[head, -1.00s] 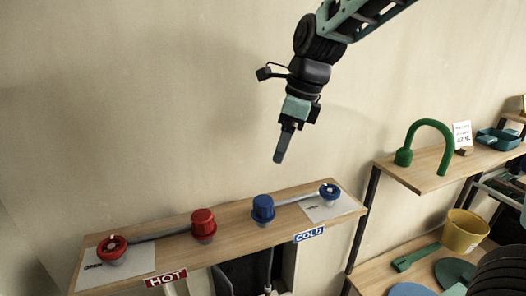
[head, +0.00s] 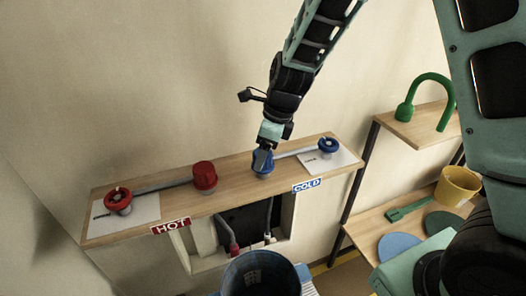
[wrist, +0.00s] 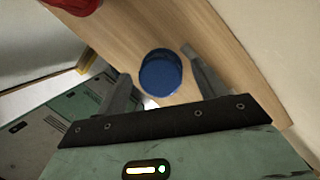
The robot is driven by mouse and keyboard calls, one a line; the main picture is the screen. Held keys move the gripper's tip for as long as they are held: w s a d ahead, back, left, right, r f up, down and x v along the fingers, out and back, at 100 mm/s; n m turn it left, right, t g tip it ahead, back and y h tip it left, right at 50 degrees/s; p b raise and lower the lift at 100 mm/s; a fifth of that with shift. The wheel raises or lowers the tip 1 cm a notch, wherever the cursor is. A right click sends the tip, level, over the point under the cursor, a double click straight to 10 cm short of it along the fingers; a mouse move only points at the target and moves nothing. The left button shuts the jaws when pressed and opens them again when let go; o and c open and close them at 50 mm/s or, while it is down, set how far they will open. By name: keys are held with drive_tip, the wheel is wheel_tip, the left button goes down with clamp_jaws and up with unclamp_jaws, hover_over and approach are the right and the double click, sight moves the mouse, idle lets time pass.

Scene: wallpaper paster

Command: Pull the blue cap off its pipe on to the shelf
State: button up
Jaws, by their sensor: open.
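The blue cap (head: 262,168) stands on the wooden shelf (head: 234,187) behind the COLD sign, at the left end of a grey pipe (head: 295,152). My gripper (head: 263,154) is over it from above, with a finger partly hiding it in the head view. In the wrist view the round top of the blue cap (wrist: 160,74) lies between the two spread fingers of my gripper (wrist: 157,66). The gripper is open, with no clear grip on the cap. How the cap meets its pipe is hidden.
A red cap (head: 204,176) stands left of the blue one, with a red valve wheel (head: 118,200) further left. A blue valve wheel (head: 328,146) is at right. The shelf front between the caps is bare. A dark blue bucket (head: 262,272) is below.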

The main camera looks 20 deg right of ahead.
drive_tip(key=shift+w+a+f, duration=0.1)
drive_tip(key=shift+f, duration=0.4)
drive_tip(key=c, duration=1.2)
drive_tip(key=shift+o, duration=0.2)
drive_tip(key=shift+r, duration=0.15)
drive_tip(key=shift+r+p, duration=2.15)
drive_tip(key=shift+p, duration=0.35)
drive_tip(key=shift+r, duration=0.1)
wheel_tip(320, 180, up, 4)
drive_tip(key=p, duration=0.4)
